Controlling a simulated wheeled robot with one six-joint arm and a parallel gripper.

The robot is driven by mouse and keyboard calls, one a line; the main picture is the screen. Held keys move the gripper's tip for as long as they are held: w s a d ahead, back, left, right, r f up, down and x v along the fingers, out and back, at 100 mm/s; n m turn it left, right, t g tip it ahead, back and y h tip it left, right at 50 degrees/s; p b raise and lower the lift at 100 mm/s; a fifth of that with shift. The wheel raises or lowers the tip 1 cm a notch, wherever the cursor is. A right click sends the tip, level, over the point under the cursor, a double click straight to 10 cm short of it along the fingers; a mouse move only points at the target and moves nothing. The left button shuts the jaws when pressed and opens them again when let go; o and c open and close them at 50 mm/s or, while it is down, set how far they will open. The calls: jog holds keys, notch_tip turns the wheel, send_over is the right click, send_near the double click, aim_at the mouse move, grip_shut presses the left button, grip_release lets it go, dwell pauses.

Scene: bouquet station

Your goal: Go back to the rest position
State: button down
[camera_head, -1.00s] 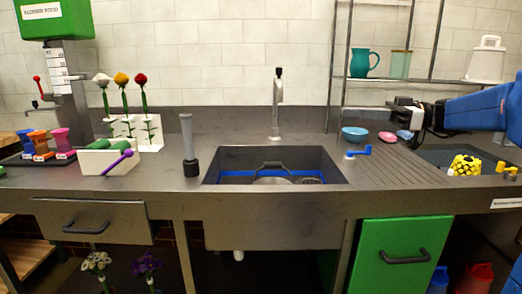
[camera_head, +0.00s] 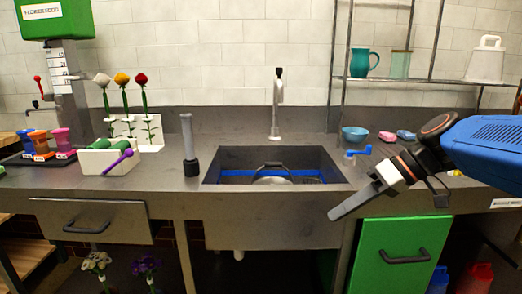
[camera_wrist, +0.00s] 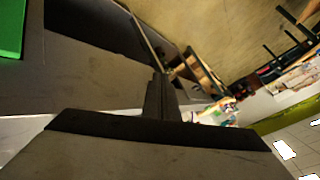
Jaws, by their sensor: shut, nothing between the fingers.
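My gripper (camera_head: 350,205) is at the right of the head view, in front of the counter's front edge and above the green cabinet door. It points down and to the left. Its fingers are together with nothing between them. In the wrist view the dark fingers (camera_wrist: 158,98) reach out from the grey gripper body, with a dark counter surface behind.
The counter (camera_head: 165,180) holds a sink (camera_head: 225,160), a faucet (camera_head: 275,110), a teal bowl (camera_head: 354,134), a pink sponge (camera_head: 387,136) and a white box (camera_head: 95,163). Three flowers (camera_head: 124,95) stand at the left. The green door (camera_head: 385,235) is below my gripper.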

jog(key=s+d+f+m+t+h, duration=0.3)
jog(key=s+d+f+m+h, duration=0.4)
jog(key=s+f, duration=0.5)
jog(key=d+f+h, duration=0.2)
jog(key=d+f, duration=0.1)
jog(key=shift+s+d, duration=0.25)
jog(key=shift+d, duration=0.15)
